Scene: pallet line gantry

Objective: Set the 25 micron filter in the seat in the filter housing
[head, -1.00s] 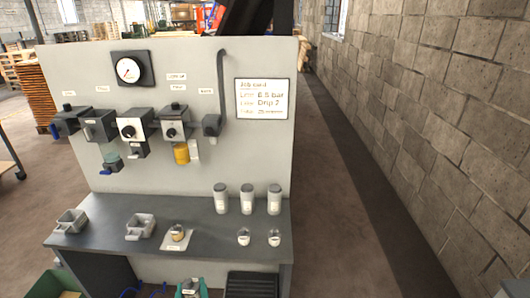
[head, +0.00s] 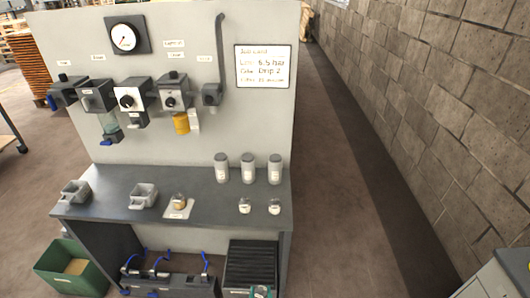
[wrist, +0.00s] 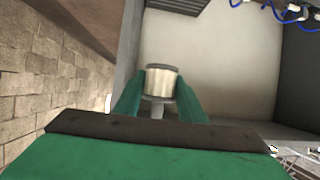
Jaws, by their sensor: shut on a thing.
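My gripper (wrist: 160,88) is shut on a short pale cylinder with a grey rim (wrist: 160,80), seen between its green fingers in the wrist view. It looks like a filter element; no label on it can be read. In the head view only the top of my gripper (head: 261,292) shows at the bottom edge, in front of the bench. A row of dark units hangs on the panel; one unit (head: 97,96) has a clear bowl below it. I cannot tell for sure which is the filter housing, and its seat is not visible.
The bench (head: 110,185) holds two grey open holders (head: 143,194), a small part on a pad (head: 179,203), three grey canisters (head: 247,168) and two small white-based parts (head: 244,205). A black ribbed box (head: 252,258) and green bin (head: 75,268) are below. A block wall (head: 430,110) stands right.

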